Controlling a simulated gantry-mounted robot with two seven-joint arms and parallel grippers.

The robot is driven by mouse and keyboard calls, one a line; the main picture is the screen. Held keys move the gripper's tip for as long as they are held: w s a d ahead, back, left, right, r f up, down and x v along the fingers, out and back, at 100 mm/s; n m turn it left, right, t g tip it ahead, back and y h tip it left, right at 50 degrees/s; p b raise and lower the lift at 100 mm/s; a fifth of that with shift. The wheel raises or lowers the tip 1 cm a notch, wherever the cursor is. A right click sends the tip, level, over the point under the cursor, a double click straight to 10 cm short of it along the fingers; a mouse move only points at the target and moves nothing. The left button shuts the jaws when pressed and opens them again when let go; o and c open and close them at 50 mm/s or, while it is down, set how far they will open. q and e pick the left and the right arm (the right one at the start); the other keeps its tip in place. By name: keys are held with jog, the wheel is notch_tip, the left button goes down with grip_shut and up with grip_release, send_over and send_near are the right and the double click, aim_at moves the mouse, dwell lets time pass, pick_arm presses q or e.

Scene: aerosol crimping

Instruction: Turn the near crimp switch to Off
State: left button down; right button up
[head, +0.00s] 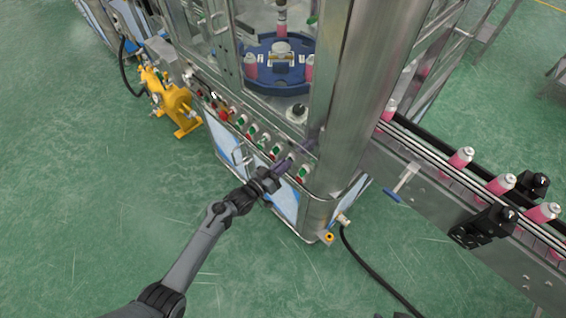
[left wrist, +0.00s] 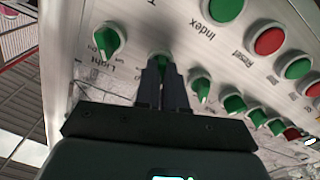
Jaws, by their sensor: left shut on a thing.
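My left gripper (head: 283,167) reaches up to the sloped control panel of the machine, near the panel's right end. In the left wrist view its two dark fingers (left wrist: 163,84) are close together on a green rotary switch (left wrist: 159,59). The fingers hide most of that switch and its label, so I cannot read its name or setting. One green switch (left wrist: 108,40) stands beside it, with "Light" lettering near it. Another green switch (left wrist: 201,86) is on the other side. My right gripper is not in view.
The panel (head: 258,128) carries a row of green switches and red buttons. A glass-walled cabinet with a blue turntable (head: 260,78) and pink cans stands above it. A conveyor (head: 440,185) with pink cans runs on the right. The green floor (head: 90,200) in front is open.

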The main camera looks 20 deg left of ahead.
pick_arm(q)
jog(key=shift+n+p, duration=0.35)
jog(key=shift+n, duration=0.75)
jog(key=c, duration=1.2)
grip_release()
jog(key=p+v, duration=0.1)
jog(key=v, duration=0.9)
jog(key=shift+s+a, duration=0.2)
jog(key=shift+s, duration=0.15)
jog(key=shift+s+f, duration=0.1)
jog(key=shift+f, duration=0.05)
